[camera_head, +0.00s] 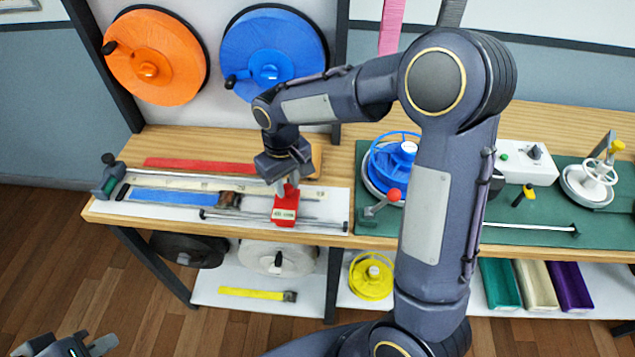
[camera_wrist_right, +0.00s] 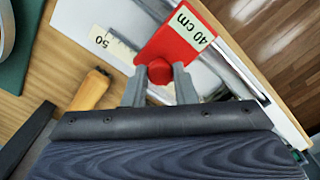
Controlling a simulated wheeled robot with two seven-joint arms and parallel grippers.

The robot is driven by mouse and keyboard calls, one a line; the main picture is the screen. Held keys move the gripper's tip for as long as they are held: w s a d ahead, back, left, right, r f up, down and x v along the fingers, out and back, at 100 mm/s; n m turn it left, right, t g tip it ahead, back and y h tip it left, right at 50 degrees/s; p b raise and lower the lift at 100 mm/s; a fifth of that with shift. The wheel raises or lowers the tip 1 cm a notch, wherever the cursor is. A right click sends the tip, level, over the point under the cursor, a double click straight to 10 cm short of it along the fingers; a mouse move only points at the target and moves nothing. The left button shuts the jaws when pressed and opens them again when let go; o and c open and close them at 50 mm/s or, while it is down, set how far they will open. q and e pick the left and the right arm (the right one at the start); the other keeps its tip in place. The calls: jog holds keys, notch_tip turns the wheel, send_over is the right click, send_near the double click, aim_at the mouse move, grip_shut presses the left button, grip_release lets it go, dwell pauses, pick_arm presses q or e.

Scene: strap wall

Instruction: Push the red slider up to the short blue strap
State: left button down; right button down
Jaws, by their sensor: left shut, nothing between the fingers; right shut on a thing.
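The red slider (camera_head: 286,205) sits on the metal rail on the bench, towards the rail's right end. In the right wrist view the red slider (camera_wrist_right: 178,45) bears a white "40 cm" label and a red knob. My right gripper (camera_wrist_right: 160,80) is shut on that knob, and in the head view the gripper (camera_head: 284,184) reaches down onto the slider. The short blue strap (camera_head: 175,196) lies flat on the white board left of the slider, with a dark end piece (camera_head: 229,200) between. My left gripper (camera_head: 88,345) is low at the bottom left, shut and empty, away from the bench.
A red strap (camera_head: 200,165) lies behind the ruler (camera_head: 170,183). A dark clamp (camera_head: 108,178) stands at the rail's left end. Orange (camera_head: 165,55) and blue (camera_head: 285,50) reels hang behind. A green mat (camera_head: 375,228) with a red-knobbed lever (camera_head: 393,194) lies to the right.

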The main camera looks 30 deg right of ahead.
jog(key=w+a, duration=0.1)
jog(key=a, duration=0.2)
jog(key=w+a, duration=0.2)
jog(key=w+a+p, duration=0.1)
jog(key=w+a, duration=0.1)
jog(key=a, duration=0.1)
jog(key=shift+w+a+r, duration=0.1)
jog(key=shift+w+a, duration=0.05)
jog(key=shift+a, duration=0.15)
jog(key=c, duration=1.2)
grip_release()
jog(key=shift+a, duration=0.1)
jog(key=shift+o, duration=0.2)
notch_tip(320, 180, up, 8)
